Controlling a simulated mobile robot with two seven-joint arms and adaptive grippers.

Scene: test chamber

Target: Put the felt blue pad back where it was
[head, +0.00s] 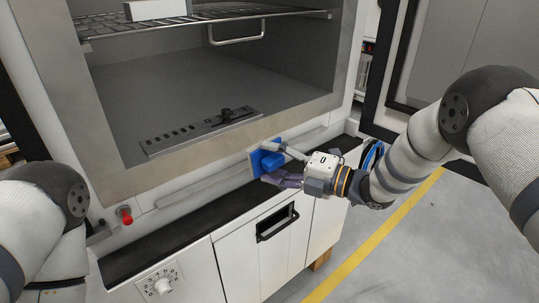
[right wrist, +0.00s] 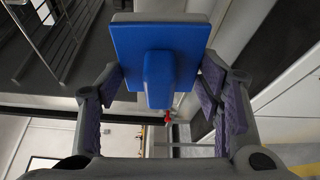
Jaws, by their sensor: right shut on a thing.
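The felt blue pad (head: 268,161) has a blue block-shaped grip and a paler grey face. My right gripper (head: 284,165) is shut on it and holds it in front of the chamber's lower front edge, above the dark ledge. In the right wrist view the blue pad (right wrist: 157,48) fills the upper middle, with its grip between the purple-padded fingers of the right gripper (right wrist: 160,92). I cannot tell whether the pad touches the chamber front. My left arm shows at the left edge of the head view; its gripper is out of view.
The open chamber (head: 215,80) has a wire rack (head: 205,17) with a white block (head: 158,9) on it, and a slotted strip (head: 200,131) on its floor. A red knob (head: 125,215) sticks out at lower left. A white cabinet (head: 237,265) stands below. The floor at right is clear.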

